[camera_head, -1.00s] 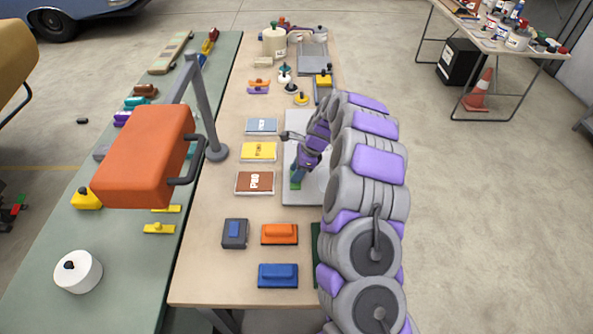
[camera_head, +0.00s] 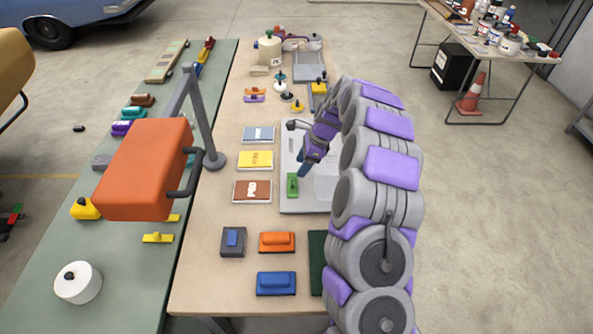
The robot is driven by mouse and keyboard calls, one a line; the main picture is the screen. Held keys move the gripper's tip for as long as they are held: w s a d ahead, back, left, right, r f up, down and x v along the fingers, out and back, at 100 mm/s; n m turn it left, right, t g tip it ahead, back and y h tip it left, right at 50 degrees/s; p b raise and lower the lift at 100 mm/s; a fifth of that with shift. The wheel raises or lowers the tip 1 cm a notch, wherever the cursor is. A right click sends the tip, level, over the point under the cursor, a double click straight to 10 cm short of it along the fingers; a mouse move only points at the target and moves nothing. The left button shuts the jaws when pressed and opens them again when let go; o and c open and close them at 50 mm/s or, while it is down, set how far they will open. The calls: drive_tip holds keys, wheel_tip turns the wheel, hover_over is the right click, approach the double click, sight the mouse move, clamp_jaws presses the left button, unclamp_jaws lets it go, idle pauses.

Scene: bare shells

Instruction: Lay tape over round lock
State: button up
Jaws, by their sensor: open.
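A pale grey panel (camera_head: 290,203) lies flat on the wooden table, partly hidden by my arm. A small green piece (camera_head: 292,185) lies on the panel's left part; I cannot tell whether it is the tape. My gripper (camera_head: 303,171) is open, above the panel just up and right of the green piece, and appears apart from it. A small dark round-ended part (camera_head: 292,125) shows near the panel's upper left. I cannot make out the round lock for certain.
Three labelled sheets or packs, including a yellow one (camera_head: 255,160), lie left of the panel. Orange (camera_head: 277,242) and blue (camera_head: 276,284) blocks lie in front. An orange lamp (camera_head: 146,165) on a grey stand overhangs the left. A white roll (camera_head: 78,282) sits on the green bench.

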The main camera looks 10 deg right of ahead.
drive_tip(key=s+a+r+n+g+h, duration=0.1)
drive_tip(key=s+a+r+n, duration=0.35)
drive_tip(key=s+r, duration=0.45)
drive_tip(key=s+a+r+n+g, duration=0.1)
drive_tip(key=s+a+r+n, duration=0.2)
drive_tip(key=s+r+n, duration=0.6)
drive_tip(key=s+d+f+n+h, duration=0.1)
drive_tip(key=s+d+n, duration=0.1)
drive_tip(key=s, duration=1.2)
drive_tip(key=s+d+n+h, duration=0.2)
drive_tip(key=s+n, duration=0.2)
drive_tip(key=s, duration=1.1)
drive_tip(key=shift+s+d+f+n+g+p, duration=0.15)
drive_tip(key=shift+s+f+n+g+p, duration=0.15)
drive_tip(key=shift+f+n+g, duration=0.1)
